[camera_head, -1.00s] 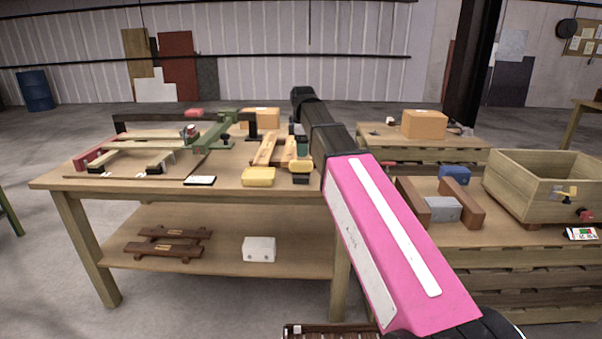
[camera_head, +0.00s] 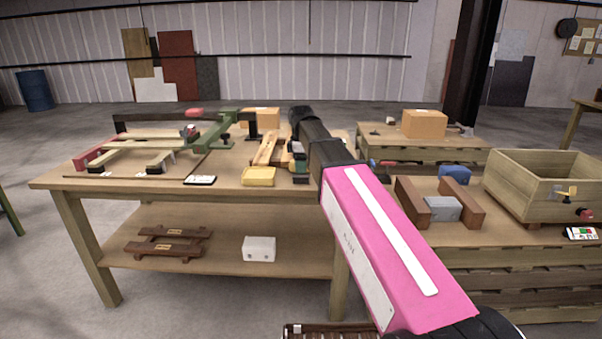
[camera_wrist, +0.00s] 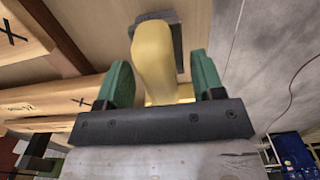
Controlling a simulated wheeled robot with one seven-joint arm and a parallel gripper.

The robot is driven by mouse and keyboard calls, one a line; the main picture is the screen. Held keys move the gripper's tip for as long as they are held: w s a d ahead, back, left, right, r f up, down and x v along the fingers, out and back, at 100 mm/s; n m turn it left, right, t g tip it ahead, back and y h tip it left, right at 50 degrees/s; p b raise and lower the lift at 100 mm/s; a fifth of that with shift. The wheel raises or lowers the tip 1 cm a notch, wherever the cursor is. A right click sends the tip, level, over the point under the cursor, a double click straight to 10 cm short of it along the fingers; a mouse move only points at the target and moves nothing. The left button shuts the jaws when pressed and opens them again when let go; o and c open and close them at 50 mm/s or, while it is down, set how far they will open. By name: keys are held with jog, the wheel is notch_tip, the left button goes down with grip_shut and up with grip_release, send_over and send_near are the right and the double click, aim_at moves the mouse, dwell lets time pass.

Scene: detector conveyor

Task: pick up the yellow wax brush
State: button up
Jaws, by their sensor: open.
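The yellow wax brush (camera_wrist: 153,55) shows large in the wrist view, its yellow body above a dark grey part that lies toward the bench top. My gripper (camera_wrist: 164,82) is open, with one green finger on each side of the yellow body. A gap shows beside the right finger; the left finger is close to the brush, and I cannot tell if it touches. In the head view my gripper (camera_head: 298,160) is at the right end of the left bench (camera_head: 225,172) and largely hides the brush there.
Wooden pieces (camera_head: 266,149) lie just left of my gripper. A yellow tray-like block (camera_head: 258,177) sits at the bench's front edge. A green and red frame (camera_head: 205,135) stands farther left. A second bench on the right holds a wooden crate (camera_head: 535,190).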

jog(key=shift+f, duration=0.2)
dwell(0.3)
jog(key=c, duration=1)
